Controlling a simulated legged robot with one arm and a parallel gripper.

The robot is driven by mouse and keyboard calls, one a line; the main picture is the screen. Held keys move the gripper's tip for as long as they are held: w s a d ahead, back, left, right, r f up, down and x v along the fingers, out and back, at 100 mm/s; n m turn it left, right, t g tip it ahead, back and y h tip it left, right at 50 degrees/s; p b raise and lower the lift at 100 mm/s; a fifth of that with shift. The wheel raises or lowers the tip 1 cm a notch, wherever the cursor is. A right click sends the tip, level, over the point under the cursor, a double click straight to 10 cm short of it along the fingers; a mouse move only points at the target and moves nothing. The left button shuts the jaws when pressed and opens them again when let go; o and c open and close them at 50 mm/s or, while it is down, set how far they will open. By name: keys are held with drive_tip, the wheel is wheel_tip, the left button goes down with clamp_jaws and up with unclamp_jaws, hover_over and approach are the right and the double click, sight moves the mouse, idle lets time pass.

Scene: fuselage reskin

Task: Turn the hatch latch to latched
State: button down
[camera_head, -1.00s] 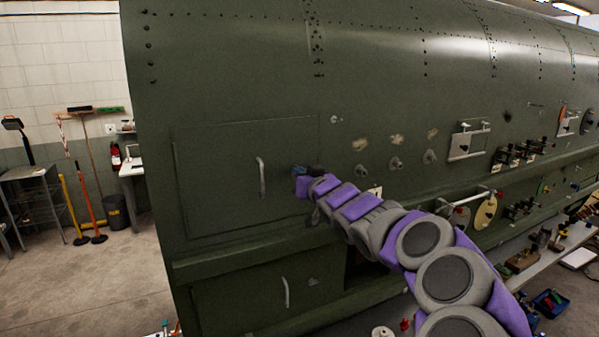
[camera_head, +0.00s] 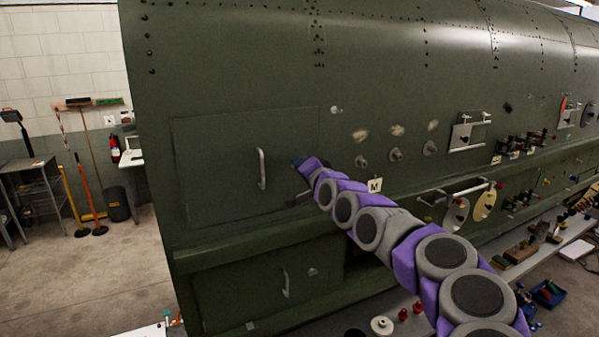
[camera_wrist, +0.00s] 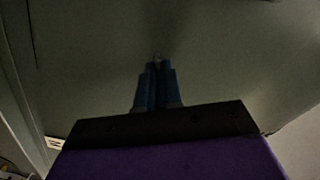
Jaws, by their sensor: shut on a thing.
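The hatch (camera_head: 215,150) is a flat green panel in the fuselage side, with a pale vertical bar handle (camera_head: 262,168). It looks flush with the skin around it. My gripper (camera_head: 297,162) is at the hatch's right side, right of the handle. In the wrist view, the blue fingers (camera_wrist: 157,75) are close together against the dark green surface, shut on the hatch latch. Only a small pale tip of the latch (camera_wrist: 157,57) seems to show at the fingertips. The fingers and wrist hide the rest, so I cannot tell its angle.
A lower hatch with its own handle (camera_head: 285,284) is below a ledge. A bench (camera_head: 535,255) with loose parts runs along the lower right.

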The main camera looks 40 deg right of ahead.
drive_tip(key=shift+f+m+b, duration=0.1)
drive_tip(key=shift+m+b, duration=1)
drive_tip(key=shift+m, duration=2.3)
drive_tip(key=c, duration=1.3)
unclamp_jaws()
drive_tip(key=shift+d+f, duration=0.1)
drive_tip(key=shift+d, duration=0.25)
drive_tip(key=shift+s+a, duration=0.1)
drive_tip(key=b+v, duration=0.4)
drive_tip(key=v, duration=1.3)
